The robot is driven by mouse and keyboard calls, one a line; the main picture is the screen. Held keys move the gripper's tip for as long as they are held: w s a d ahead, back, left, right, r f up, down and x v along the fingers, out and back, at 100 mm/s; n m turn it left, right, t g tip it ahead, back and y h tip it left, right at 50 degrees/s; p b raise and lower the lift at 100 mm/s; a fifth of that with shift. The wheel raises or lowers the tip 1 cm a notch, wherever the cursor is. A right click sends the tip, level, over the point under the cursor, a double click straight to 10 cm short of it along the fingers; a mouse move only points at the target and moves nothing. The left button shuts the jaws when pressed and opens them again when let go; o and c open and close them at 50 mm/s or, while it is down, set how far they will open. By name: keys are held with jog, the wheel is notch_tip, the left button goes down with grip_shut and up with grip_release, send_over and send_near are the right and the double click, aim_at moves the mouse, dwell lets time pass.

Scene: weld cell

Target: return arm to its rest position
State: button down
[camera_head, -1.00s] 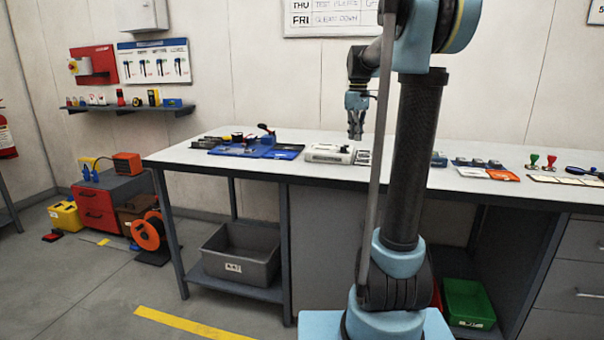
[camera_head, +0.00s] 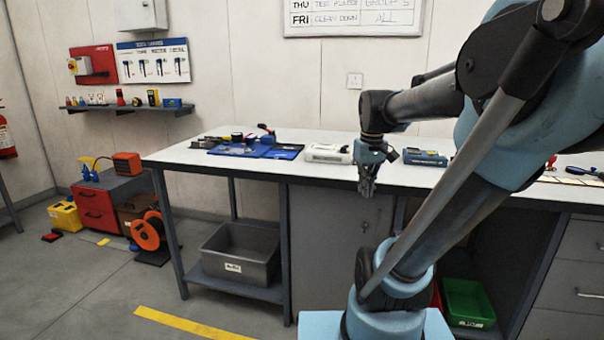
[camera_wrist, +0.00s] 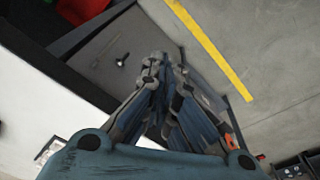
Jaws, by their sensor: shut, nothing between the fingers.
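My gripper (camera_head: 367,187) hangs in front of the bench's front edge in the head view, pointing down, with its fingers together and nothing between them. In the wrist view my gripper (camera_wrist: 165,65) points down past the bench toward the floor, its fingers close together and empty. My arm is folded toward the right side of the head view and covers part of the bench behind it.
The workbench (camera_head: 190,158) carries a blue tray (camera_head: 270,151), a white device (camera_head: 327,153) and a blue item (camera_head: 425,157). A grey bin (camera_head: 240,252) and a green bin (camera_head: 467,302) stand below. Open floor with a yellow line (camera_head: 185,322) lies at front left.

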jog(key=s+f+m, duration=0.3)
jog(key=s+f, duration=0.9)
jog(key=f, duration=0.1)
jog(key=shift+f+t, duration=0.2)
jog(key=shift+t, duration=0.2)
jog(key=shift+w+f, duration=0.2)
jog(key=shift+w, duration=0.25)
jog(key=c, duration=2.4)
grip_release()
